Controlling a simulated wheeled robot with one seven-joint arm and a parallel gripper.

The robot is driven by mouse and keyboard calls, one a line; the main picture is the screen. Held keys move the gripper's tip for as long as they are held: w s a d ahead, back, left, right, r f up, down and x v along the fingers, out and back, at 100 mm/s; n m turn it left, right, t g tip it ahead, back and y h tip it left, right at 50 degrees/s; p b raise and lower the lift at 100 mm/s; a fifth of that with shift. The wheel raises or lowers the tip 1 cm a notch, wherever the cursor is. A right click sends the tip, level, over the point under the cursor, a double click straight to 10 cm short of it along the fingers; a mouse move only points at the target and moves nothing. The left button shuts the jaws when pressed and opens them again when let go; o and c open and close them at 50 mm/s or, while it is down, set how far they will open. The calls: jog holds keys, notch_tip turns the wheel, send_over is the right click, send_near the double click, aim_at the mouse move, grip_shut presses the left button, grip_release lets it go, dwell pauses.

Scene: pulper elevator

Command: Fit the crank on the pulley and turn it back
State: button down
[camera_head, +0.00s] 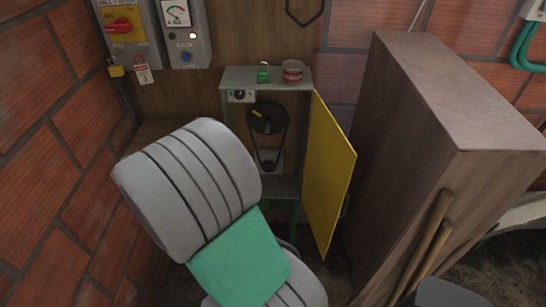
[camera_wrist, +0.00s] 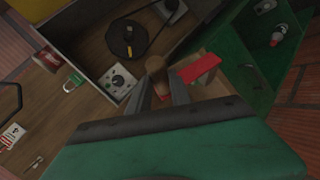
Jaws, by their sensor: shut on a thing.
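The black pulley (camera_head: 267,124) with a yellow mark sits in the open grey cabinet (camera_head: 236,80). A belt runs to a smaller pulley (camera_head: 268,157) below. The large pulley (camera_wrist: 122,46) also shows in the wrist view, with the smaller one (camera_wrist: 168,8) beside it. My gripper (camera_wrist: 164,86) is shut on the crank's wooden handle (camera_wrist: 155,66). The crank's red arm (camera_wrist: 201,68) sticks out to the right, apart from the pulley in the picture. In the head view my arm hides the gripper and crank.
The yellow door (camera_head: 328,175) stands open at the cabinet's right. A green padlock (camera_head: 263,73) and red tin (camera_head: 292,70) stand on top; a knob (camera_head: 239,96) is on the front. A brown cabinet (camera_head: 410,130) is at right, a brick wall (camera_head: 60,170) at left.

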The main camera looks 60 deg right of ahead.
jog(key=s+d+f+m+g+y+b, duration=0.1)
jog(key=s+d+m, duration=0.3)
jog(key=s, duration=0.5)
jog(key=s+d+f+m+g+y+b, duration=0.1)
jog(key=s+d+f+m+g, duration=0.1)
jog(key=s+d+m, duration=0.3)
jog(key=s+d+g, duration=0.1)
jog(key=s+d, duration=0.3)
jog(key=shift+s+g+y+b, duration=0.3)
jog(key=shift+g, duration=0.1)
jog(key=shift+a, duration=0.1)
jog(key=w+d, duration=0.3)
jog(key=d, duration=0.4)
jog(key=shift+w, duration=0.35)
jog(key=shift+w+d+r+b, duration=0.1)
jog(key=shift+w+d+b, duration=0.15)
jog(key=shift+d, duration=0.2)
jog(key=shift+d, duration=0.15)
jog(key=shift+w+d, duration=0.1)
jog(key=shift+d, duration=0.05)
dwell(0.6)
